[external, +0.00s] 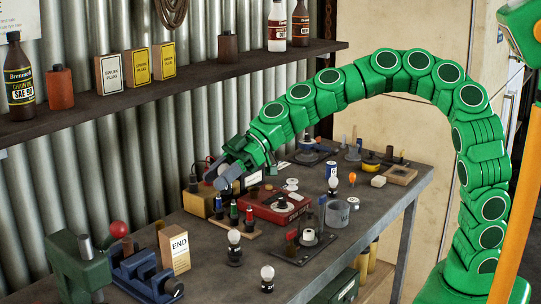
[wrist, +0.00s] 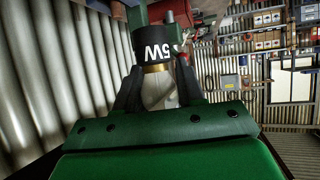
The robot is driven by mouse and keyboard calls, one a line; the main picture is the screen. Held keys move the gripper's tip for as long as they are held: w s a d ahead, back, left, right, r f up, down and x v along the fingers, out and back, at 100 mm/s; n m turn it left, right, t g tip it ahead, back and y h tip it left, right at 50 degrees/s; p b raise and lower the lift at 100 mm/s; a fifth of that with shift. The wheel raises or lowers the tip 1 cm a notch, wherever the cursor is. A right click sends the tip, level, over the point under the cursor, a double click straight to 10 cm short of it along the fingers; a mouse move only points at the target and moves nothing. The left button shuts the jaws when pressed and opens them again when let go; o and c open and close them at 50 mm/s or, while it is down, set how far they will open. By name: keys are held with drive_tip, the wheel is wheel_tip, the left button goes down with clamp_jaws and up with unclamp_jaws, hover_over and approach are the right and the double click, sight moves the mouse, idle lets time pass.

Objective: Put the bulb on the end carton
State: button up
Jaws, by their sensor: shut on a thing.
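The end carton (external: 174,250) is a small pale box marked END, standing upright near the front left of the bench. My gripper (external: 225,178) is above the bench, behind and to the right of the carton and apart from it. In the wrist view my gripper (wrist: 158,76) is shut on a bulb with a black base (wrist: 153,42) marked 5W, a brass collar and pale glass between the dark fingers. The bulb is hard to make out in the external view. The carton cannot be made out in the wrist view.
A blue vise (external: 142,275) and a green machine (external: 78,268) stand left of the carton. Other bulbs stand upright on the bench, two right of the carton (external: 234,240) (external: 267,274). A red case (external: 272,207) lies behind them. A shelf (external: 160,88) runs along the wall.

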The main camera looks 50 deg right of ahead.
drive_tip(key=shift+r+n+g, duration=0.6)
drive_tip(key=shift+r+g, duration=0.2)
drive_tip(key=shift+r, duration=0.05)
hover_over(167, 233)
drive_tip(key=f, duration=0.8)
drive_tip(key=shift+s+d+f, duration=0.3)
drive_tip(key=shift+s+f, duration=0.1)
drive_tip(key=shift+w+a+f, duration=0.15)
drive_tip(key=shift+w+f, duration=0.05)
drive_tip(key=shift+f, duration=0.25)
drive_tip(key=shift+w+a+f, duration=0.15)
drive_tip(key=shift+f, duration=1.45)
drive_tip(key=shift+f, duration=0.1)
drive_tip(key=o, duration=1)
drive_tip(key=shift+o, duration=0.2)
